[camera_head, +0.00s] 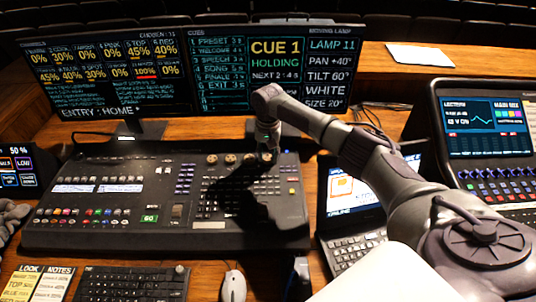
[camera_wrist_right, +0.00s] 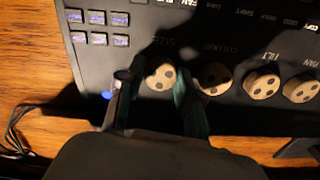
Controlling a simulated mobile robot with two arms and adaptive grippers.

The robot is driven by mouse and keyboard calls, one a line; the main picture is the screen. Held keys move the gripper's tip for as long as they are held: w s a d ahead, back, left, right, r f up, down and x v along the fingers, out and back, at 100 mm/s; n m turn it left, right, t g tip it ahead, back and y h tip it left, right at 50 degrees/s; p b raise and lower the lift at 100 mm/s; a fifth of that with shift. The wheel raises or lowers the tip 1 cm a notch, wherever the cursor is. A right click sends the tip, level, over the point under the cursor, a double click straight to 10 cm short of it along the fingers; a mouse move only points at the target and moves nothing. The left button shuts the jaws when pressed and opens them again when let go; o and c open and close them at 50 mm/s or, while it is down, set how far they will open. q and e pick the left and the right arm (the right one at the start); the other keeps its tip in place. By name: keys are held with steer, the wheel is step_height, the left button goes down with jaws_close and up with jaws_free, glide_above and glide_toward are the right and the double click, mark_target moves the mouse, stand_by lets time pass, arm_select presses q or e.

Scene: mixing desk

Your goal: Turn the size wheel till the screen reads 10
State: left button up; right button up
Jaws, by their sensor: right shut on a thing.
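The size wheel (camera_wrist_right: 160,76) is a pale round knob with dark spots, at the end of a row of similar wheels in the right wrist view. My right gripper (camera_wrist_right: 158,92) has one finger on each side of it and is shut on it. In the head view my right gripper (camera_head: 267,148) points down at the right end of the wheel row, and largely hides the wheel. The right-hand screen (camera_head: 333,65) reads SIZE 20°, below LAMP 11, PAN +40°, TILT 60° and WHITE. My left gripper is not clearly in view.
The other wheels, including a neighbouring one (camera_wrist_right: 214,78), stand close beside the gripper. The mixing desk (camera_head: 275,237) has many keys. A laptop (camera_head: 350,195) and another console (camera_head: 490,130) stand to the right. My right arm passes above the laptop.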

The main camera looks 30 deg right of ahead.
mark_target(268, 157)
steer(key=n+p, duration=0.1)
steer(key=n, duration=0.2)
steer(key=shift+r+n+p, duration=0.1)
steer(key=shift+n+p, duration=0.2)
steer(key=shift+p, duration=0.1)
steer(key=shift+n+p, duration=0.45)
steer(key=shift+n, duration=1.55)
steer(key=o, duration=0.9)
steer(key=shift+c, duration=0.2)
step_height(268, 157, up, 12)
